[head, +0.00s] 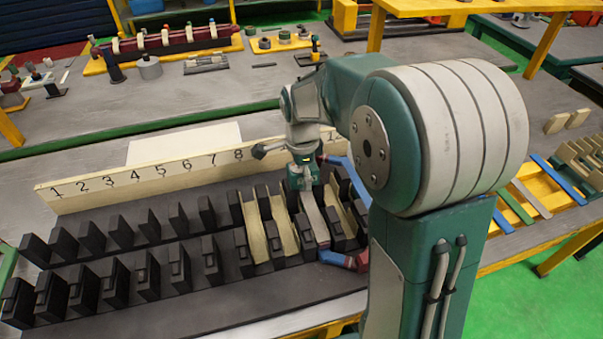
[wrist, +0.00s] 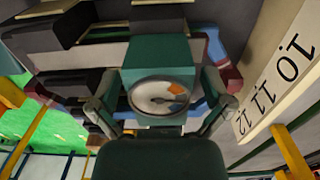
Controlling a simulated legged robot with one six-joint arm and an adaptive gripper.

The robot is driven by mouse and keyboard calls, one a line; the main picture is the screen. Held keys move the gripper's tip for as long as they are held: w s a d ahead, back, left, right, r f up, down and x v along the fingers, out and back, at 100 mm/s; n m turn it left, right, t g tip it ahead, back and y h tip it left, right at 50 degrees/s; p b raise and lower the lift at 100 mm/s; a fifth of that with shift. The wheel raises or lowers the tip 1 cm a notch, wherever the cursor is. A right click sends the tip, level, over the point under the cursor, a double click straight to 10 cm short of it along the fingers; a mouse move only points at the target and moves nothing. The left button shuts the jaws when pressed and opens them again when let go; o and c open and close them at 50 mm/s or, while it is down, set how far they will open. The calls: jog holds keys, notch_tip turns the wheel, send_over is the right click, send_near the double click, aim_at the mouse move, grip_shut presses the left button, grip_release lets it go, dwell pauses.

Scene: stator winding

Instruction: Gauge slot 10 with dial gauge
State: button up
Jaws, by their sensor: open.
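The dial gauge (wrist: 158,97) is a teal block with a round white dial bearing an orange mark. It sits between the spread fingers of my gripper (wrist: 160,108) in the wrist view. In the head view the gauge (head: 301,178) is a small teal block under my gripper (head: 304,157), at the back end of a slot with a grey strip (head: 313,214). Whether the gauge touches the slot is unclear. The number board (head: 120,187) shows 1 to 8 in the head view, with higher numbers behind my arm. The wrist view shows 10, 11 and 12 on the board (wrist: 272,85).
Two rows of black blocks (head: 118,232) stand on the dark base (head: 190,314). Cream slot liners (head: 253,228) lie left and right of the grey strip. A blue and red coil part (head: 343,260) sticks out in front. A tool bench (head: 200,92) stands behind.

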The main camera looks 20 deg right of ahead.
aim_at(300, 169)
notch_tip(300, 169, up, 12)
jog(key=shift+w+f, duration=0.1)
dwell(2.4)
jog(key=a+h, duration=0.1)
jog(key=a+f+h, duration=0.1)
jog(key=shift+s+f+h, duration=0.1)
jog(key=shift+s+h, duration=0.2)
jog(key=shift+h, duration=0.1)
jog(key=shift+a+h, duration=0.4)
jog(key=shift+h, duration=0.4)
jog(key=x, duration=0.5)
jog(key=shift+d+f, duration=0.15)
jog(key=shift+f, duration=0.05)
jog(key=shift+w+a+x, duration=0.15)
jog(key=shift+x, duration=1.2)
jog(key=shift+w+a+x, duration=0.1)
jog(key=shift+w+x, duration=0.05)
jog(key=shift+x, duration=1.25)
jog(key=shift+f, duration=0.1)
jog(key=c, duration=1.2)
